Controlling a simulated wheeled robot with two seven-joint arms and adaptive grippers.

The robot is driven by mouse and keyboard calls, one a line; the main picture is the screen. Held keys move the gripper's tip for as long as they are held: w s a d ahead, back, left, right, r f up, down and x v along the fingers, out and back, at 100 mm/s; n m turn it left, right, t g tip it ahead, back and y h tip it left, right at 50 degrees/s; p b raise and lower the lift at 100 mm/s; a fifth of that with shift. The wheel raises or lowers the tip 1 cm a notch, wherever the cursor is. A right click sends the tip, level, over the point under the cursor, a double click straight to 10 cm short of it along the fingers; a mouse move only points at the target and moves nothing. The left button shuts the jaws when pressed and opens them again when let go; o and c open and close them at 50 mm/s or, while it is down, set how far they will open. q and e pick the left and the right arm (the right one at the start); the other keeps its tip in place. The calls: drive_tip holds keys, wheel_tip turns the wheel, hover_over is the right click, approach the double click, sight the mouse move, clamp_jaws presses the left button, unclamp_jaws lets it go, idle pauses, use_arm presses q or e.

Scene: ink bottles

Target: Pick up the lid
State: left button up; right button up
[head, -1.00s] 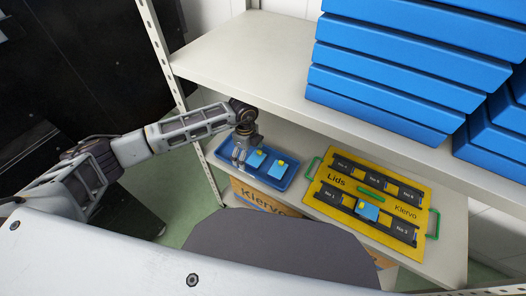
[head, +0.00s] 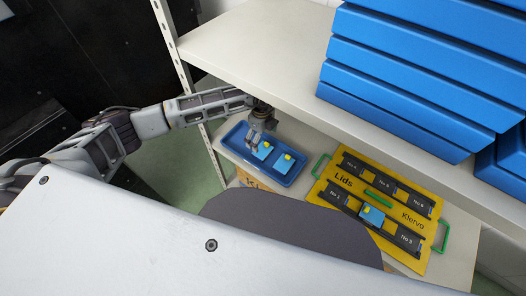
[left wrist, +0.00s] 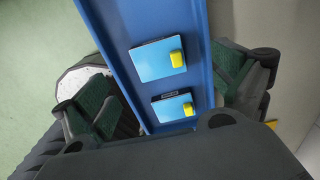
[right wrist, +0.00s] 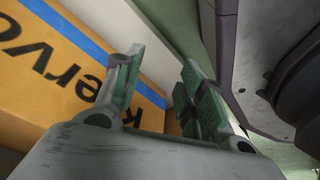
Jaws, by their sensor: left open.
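Two light-blue square lids with yellow knobs lie in a blue tray (head: 232,143) on the lower shelf. The left lid (head: 262,150) is closest to my left gripper (head: 253,144), which is above the tray's left half. The right lid (head: 284,163) lies beside it. In the left wrist view, the upper lid (left wrist: 155,60) and lower lid (left wrist: 174,107) show between the wide-open, empty fingers of the left gripper (left wrist: 165,88). A third lid (head: 371,215) sits on the yellow board (head: 329,195). My right gripper (right wrist: 163,85) is open and empty in its wrist view.
The yellow board has dark labelled slots and green handles, right of the tray. An upper shelf (head: 240,50) with stacked blue bins (head: 400,90) overhangs the back. An orange box (right wrist: 50,70) with dark lettering is beyond the right fingers.

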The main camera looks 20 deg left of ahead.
sight(261, 149)
use_arm(q)
drive_tip(key=shift+f, duration=0.9)
use_arm(e)
drive_tip(key=shift+w+a+r, duration=0.15)
drive_tip(key=shift+w+r, duration=0.05)
use_arm(q)
drive_tip(key=shift+f, duration=0.15)
drive_tip(key=shift+s+a+f, duration=0.1)
drive_tip(key=shift+s+f, duration=0.05)
drive_tip(key=shift+f, duration=0.55)
drive_tip(key=shift+f+b, duration=0.35)
drive_tip(key=shift+f, duration=1.4)
use_arm(e)
drive_tip(key=shift+w+a+r, duration=0.45)
drive_tip(key=shift+a+r, duration=0.15)
drive_tip(key=shift+r, duration=0.1)
